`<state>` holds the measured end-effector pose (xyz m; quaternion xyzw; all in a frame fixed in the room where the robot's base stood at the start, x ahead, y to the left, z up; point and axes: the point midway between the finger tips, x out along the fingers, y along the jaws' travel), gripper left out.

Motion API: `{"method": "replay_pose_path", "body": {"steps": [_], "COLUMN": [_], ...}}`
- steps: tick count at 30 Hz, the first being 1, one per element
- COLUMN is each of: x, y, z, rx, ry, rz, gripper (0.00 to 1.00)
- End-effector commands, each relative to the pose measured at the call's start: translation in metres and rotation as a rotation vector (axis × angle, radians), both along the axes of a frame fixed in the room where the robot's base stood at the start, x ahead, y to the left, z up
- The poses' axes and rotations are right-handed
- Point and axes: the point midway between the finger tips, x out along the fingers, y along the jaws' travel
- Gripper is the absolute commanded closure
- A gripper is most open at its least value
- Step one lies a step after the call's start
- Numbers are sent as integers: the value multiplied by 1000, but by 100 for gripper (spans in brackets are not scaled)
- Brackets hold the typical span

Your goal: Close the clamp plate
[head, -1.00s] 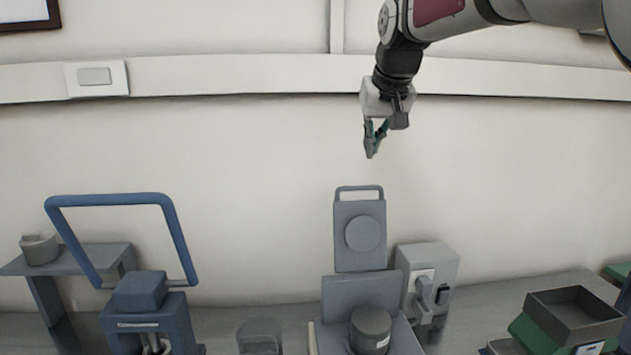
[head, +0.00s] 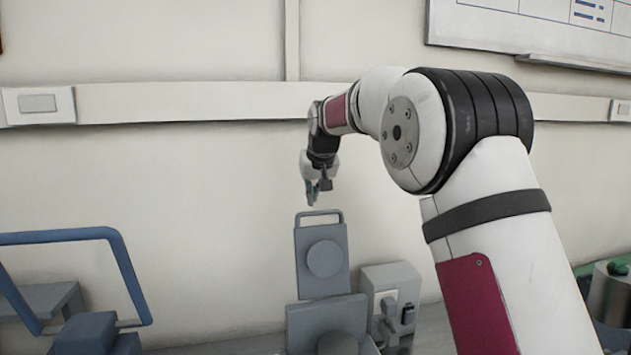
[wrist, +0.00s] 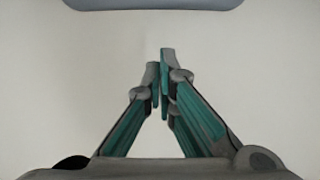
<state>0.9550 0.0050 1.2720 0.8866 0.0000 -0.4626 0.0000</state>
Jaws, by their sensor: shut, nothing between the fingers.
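The clamp plate (head: 307,245) is a grey upright plate with a loop handle on its top edge and a round pad on its face. It stands raised above a grey base block (head: 300,318), with a dark round piece (head: 338,344) in front, cut by the frame's bottom. My gripper (head: 312,202) is shut and empty, pointing down just above the handle in the head view. I cannot tell whether it is in front of or behind the plate. In the wrist view the shut fingers (wrist: 163,58) show, with a grey-blue rounded edge at the top, probably the handle.
A grey box with a socket (head: 392,280) stands right of the clamp. A blue frame (head: 128,275) rises on the left beside a grey stand (head: 45,297). A metal container (head: 608,295) is at far right. The wall is close behind.

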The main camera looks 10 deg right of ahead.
Motion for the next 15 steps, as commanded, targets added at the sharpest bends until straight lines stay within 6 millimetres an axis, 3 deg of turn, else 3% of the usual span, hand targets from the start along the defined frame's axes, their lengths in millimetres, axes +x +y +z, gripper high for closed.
{"method": "replay_pose_path", "body": {"steps": [2,9,15], "x": [7,-24,-33], "y": [0,0,0], "z": [-12,-5,-5], "rx": [0,0,0], "ry": [3,1,-1], "rz": [0,0,0], "gripper": [100,100,100]}}
